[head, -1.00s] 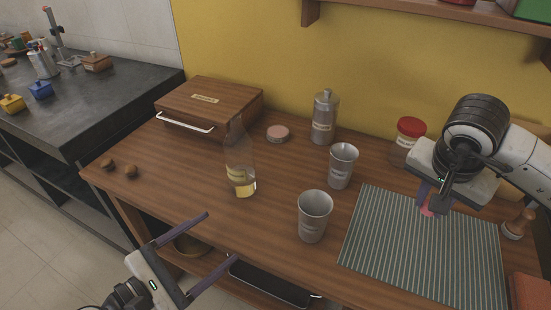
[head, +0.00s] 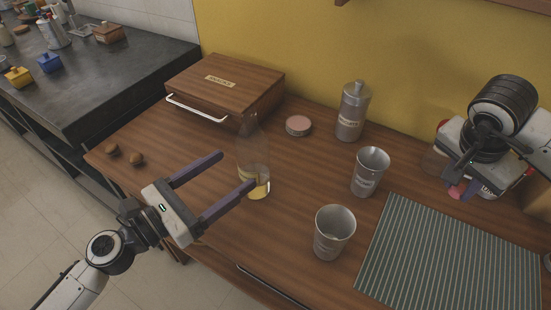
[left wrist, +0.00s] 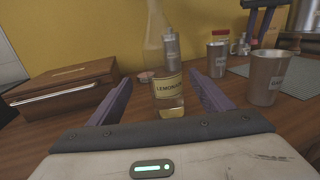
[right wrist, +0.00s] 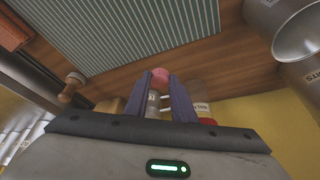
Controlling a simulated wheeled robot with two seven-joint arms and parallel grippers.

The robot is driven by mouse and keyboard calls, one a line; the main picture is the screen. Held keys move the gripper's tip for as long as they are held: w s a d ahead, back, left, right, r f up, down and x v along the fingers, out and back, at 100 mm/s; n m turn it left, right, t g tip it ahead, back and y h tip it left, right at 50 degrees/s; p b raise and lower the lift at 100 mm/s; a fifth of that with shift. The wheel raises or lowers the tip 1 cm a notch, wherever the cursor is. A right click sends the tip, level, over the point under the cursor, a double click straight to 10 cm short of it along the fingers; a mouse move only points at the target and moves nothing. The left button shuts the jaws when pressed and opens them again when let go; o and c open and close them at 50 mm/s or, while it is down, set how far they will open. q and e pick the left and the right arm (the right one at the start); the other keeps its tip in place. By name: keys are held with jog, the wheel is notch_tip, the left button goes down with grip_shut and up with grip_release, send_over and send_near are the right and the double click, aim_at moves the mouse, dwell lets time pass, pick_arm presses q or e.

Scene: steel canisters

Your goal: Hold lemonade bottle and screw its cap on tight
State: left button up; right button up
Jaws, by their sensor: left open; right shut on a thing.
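The lemonade bottle (head: 255,158) is clear glass with pale liquid low inside. It stands upright and uncapped on the wooden table, and its "LEMONADE" label shows in the left wrist view (left wrist: 168,88). My left gripper (head: 239,170) is open, with its fingers pointing at the bottle; the bottle lies in line with the gap, and I cannot tell whether it is between the fingertips. My right gripper (head: 458,190) is shut on a small pink cap (right wrist: 160,74), held above the table's right side, away from the bottle.
A wooden box (head: 225,85) with a metal handle and a round pink-topped tin (head: 298,126) stand behind the bottle. A steel canister (head: 351,112) and two steel cups (head: 370,172) (head: 333,233) stand to its right. A striped mat (head: 445,260) covers the right front.

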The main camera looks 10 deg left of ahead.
aim_at(239, 166)
pick_arm(q)
jog(key=p+x, duration=0.1)
jog(key=x, duration=0.3)
jog(key=shift+w+d+r, duration=0.1)
jog(key=shift+w+d, duration=0.1)
jog(key=shift+w, duration=0.05)
pick_arm(e)
jog(key=shift+r, duration=0.65)
pick_arm(q)
jog(key=shift+w+d, duration=0.35)
jog(key=shift+s+d+f+p+x, duration=0.1)
jog(key=shift+p+x, duration=0.05)
jog(key=shift+x, duration=0.7)
jog(key=shift+s+d+f+p+x, duration=0.1)
jog(key=shift+x, duration=0.8)
jog(key=shift+d+f+p+x, duration=0.1)
jog(key=shift+p+x, duration=0.05)
jog(key=shift+x, duration=0.7)
pick_arm(e)
jog(key=shift+r, duration=0.4)
pick_arm(q)
jog(key=shift+r, duration=0.1)
jog(key=c, duration=1.4)
jog(key=shift+r, duration=0.15)
pick_arm(e)
jog(key=shift+r, duration=0.15)
